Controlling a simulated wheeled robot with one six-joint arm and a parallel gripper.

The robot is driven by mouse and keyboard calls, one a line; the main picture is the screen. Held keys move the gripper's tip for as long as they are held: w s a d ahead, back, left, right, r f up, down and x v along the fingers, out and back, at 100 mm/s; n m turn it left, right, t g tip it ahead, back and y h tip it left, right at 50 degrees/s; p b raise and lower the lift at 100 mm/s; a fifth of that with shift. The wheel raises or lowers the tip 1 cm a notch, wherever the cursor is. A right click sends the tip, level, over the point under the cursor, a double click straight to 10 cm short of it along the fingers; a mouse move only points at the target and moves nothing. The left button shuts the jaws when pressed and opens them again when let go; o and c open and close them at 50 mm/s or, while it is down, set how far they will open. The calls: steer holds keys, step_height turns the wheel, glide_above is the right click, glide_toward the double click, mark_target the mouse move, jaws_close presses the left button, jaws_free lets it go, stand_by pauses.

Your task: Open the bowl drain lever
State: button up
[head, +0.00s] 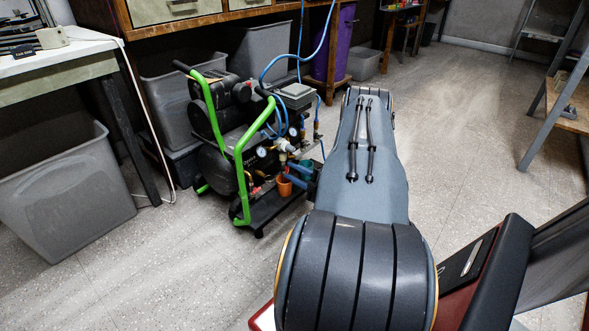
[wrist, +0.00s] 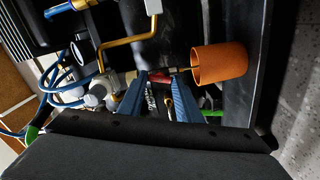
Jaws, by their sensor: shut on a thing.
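My gripper (wrist: 160,77) shows in the wrist view as two blue fingers with a gap between them. A small red piece, seemingly the drain lever (wrist: 158,79), sits between the fingertips, and they are shut on it. Its exact angle is hard to tell. In the head view my gripper (head: 297,176) reaches in low at the right side of the green-framed compressor (head: 232,150). The lever is too small to make out clearly there. The bowl itself cannot be clearly picked out.
An orange cup (wrist: 219,64) is close to the right finger in the wrist view; it also shows in the head view (head: 284,187). Brass pipe (wrist: 130,41), gauges and blue hoses crowd the left. Grey bins (head: 68,193) stand left.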

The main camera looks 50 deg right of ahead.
steer(key=shift+a+n+p, duration=0.1)
steer(key=shift+n+p, duration=1.2)
steer(key=shift+n, duration=0.7)
steer(key=o, duration=1)
steer(key=shift+o, duration=0.2)
steer(key=s+p, duration=0.2)
steer(key=s, duration=0.5)
steer(key=shift+s+d+p, duration=0.3)
steer(key=shift+s+p, duration=0.05)
steer(key=shift+s, duration=0.05)
